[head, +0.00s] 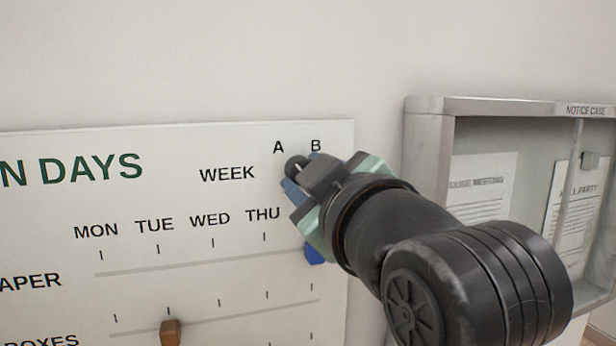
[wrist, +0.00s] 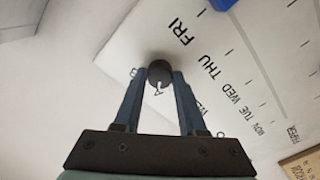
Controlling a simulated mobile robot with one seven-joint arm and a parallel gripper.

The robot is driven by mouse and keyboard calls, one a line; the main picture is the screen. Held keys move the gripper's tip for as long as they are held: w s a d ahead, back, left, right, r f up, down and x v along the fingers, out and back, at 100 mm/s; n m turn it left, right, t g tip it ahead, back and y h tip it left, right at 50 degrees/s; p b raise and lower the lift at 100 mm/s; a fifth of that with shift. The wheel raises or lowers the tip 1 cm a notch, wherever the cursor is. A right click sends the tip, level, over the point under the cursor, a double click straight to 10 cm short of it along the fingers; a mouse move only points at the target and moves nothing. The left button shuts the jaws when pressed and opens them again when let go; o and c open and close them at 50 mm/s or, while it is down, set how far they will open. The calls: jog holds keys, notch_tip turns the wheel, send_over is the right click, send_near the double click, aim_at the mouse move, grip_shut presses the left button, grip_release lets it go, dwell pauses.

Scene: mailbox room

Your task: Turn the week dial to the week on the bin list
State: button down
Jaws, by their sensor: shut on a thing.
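The week dial is a dark round knob (head: 297,167) on the white board (head: 60,170), right of the word WEEK and just below the letters A and B. It also shows in the wrist view (wrist: 159,73). My gripper (head: 294,180) is shut on the dial, with one blue finger on either side of it in the wrist view (wrist: 160,82). A small pale mark shows at the dial's lower edge there; which letter the dial points to I cannot tell. I cannot identify a bin list in either view.
A blue slider (head: 315,255) and a brown slider (head: 170,332) sit on the board's day rows. A grey notice case (head: 428,180) with papers stands out from the wall close to the right of my arm. The wall above is bare.

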jog(key=shift+c, duration=2.4)
grip_release()
jog(key=shift+s, duration=0.1)
jog(key=b+v, duration=0.4)
jog(key=v, duration=0.8)
jog(key=shift+s, duration=0.4)
jog(key=shift+d+r, duration=0.1)
jog(key=shift+d, duration=0.05)
jog(key=s+a+r+m+t+h, duration=0.2)
jog(key=a+r+m+t+h, duration=0.2)
jog(key=m+t, duration=0.6)
jog(key=shift+r+m+h, duration=0.75)
jog(key=shift+m+h, duration=0.05)
